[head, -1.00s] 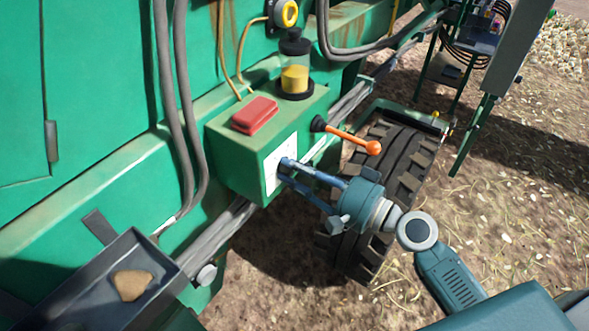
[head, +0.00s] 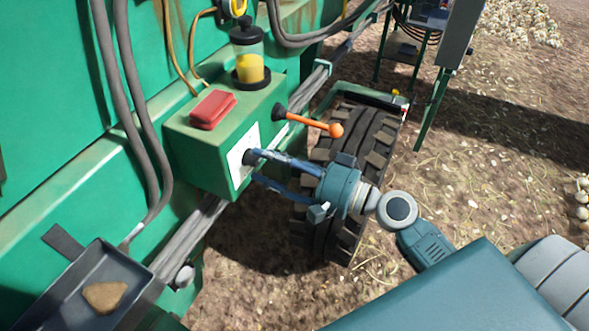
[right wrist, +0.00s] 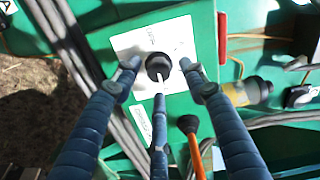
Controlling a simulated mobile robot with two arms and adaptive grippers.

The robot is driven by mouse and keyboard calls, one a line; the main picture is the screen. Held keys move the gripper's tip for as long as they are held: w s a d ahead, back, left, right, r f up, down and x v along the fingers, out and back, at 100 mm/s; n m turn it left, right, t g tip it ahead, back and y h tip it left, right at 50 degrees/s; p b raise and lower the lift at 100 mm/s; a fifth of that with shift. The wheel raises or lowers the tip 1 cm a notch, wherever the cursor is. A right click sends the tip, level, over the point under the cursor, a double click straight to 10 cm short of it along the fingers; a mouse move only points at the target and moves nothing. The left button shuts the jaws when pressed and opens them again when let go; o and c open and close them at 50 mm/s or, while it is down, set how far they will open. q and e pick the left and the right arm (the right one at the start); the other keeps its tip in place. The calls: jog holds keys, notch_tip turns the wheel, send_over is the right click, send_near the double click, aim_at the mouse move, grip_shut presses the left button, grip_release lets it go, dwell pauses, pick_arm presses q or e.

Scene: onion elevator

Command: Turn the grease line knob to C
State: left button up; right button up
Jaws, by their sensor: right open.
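The black grease line knob (right wrist: 158,66) sits on a white label plate (right wrist: 140,45) on the green box, with a pale pointer mark toward the bottom of the right wrist view. The plate's lettering is too small to read. In the head view the knob (head: 250,157) shows as a dark spot by the fingertips. My right gripper (right wrist: 160,78) is open, its three fingers spread around the knob's sides without visibly closing on it. It also shows in the head view (head: 257,168), reaching the plate from the right. My left gripper is not in view.
An orange-tipped lever (head: 318,124) sticks out just above my right gripper. A red block (head: 212,109) and a yellow grease cup (head: 250,66) are on top of the box (head: 190,143). A tyre (head: 330,225) stands behind the gripper. A grey tray (head: 75,290) is lower left.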

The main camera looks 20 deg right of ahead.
jog(key=v, duration=1)
jog(key=shift+w, duration=0.1)
